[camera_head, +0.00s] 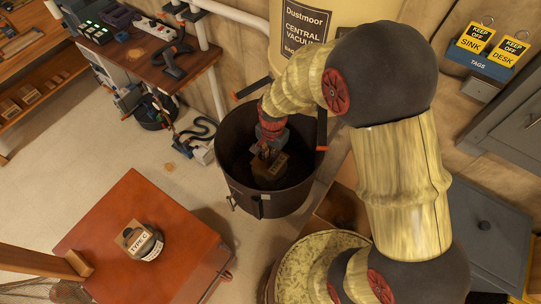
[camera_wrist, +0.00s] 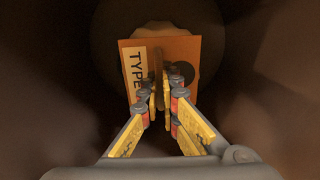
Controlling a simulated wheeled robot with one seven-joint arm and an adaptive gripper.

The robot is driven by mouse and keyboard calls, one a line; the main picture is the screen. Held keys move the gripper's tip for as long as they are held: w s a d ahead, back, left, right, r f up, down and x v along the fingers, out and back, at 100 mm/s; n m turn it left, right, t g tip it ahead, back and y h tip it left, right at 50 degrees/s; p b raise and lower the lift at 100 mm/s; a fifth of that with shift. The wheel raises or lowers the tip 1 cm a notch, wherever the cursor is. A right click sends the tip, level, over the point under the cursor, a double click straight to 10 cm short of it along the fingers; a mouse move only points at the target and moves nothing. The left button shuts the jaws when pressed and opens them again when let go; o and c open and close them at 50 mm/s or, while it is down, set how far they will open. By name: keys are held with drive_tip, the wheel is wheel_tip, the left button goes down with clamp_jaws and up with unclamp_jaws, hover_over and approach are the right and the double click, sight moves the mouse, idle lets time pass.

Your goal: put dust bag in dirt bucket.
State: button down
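A dust bag (camera_wrist: 130,75) with a brown card collar and a pale "TYPE" label is at my fingertips. In the head view the dust bag (camera_head: 268,170) is inside the dark dirt bucket (camera_head: 245,200), below the rim. My gripper (camera_head: 270,140) reaches down into the bucket from above. In the wrist view my gripper (camera_wrist: 165,95) has its fingers close together on the middle of the bag, with only a narrow gap between them. The bag's underside and the bucket floor beneath it are hidden, so I cannot tell whether it touches the bottom.
A second bag (camera_head: 142,240), labelled "TYPE C", sits on a red-brown table (camera_head: 110,205) at lower left. A cream central vacuum (camera_head: 310,30) stands behind the bucket. A wooden bench (camera_head: 150,55) holds a power strip. A grey cabinet (camera_head: 490,215) is at right. Floor shows between bench and table.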

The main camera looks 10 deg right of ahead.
drive_tip(key=shift+f, duration=0.1)
drive_tip(key=shift+f, duration=0.1)
drive_tip(key=c, duration=2.1)
unclamp_jaws()
drive_tip(key=shift+o, duration=0.3)
drive_tip(key=s+d+r+n+t, duration=0.1)
drive_tip(key=s+d+r+n, duration=0.15)
drive_tip(key=r, duration=0.95)
drive_tip(key=s+d+r+n+t, duration=0.1)
drive_tip(key=s+d+r+t, duration=0.2)
drive_tip(key=r, duration=1)
drive_tip(key=s+d+r+n, duration=0.2)
drive_tip(key=s+r, duration=0.1)
drive_tip(key=s, duration=0.3)
drive_tip(key=s+d+r+n+t, duration=0.1)
drive_tip(key=s+d+r+n, duration=0.1)
drive_tip(key=s, duration=0.3)
drive_tip(key=shift+s+r+n, duration=0.35)
drive_tip(key=shift+r+n, duration=0.4)
drive_tip(key=shift+r, duration=0.15)
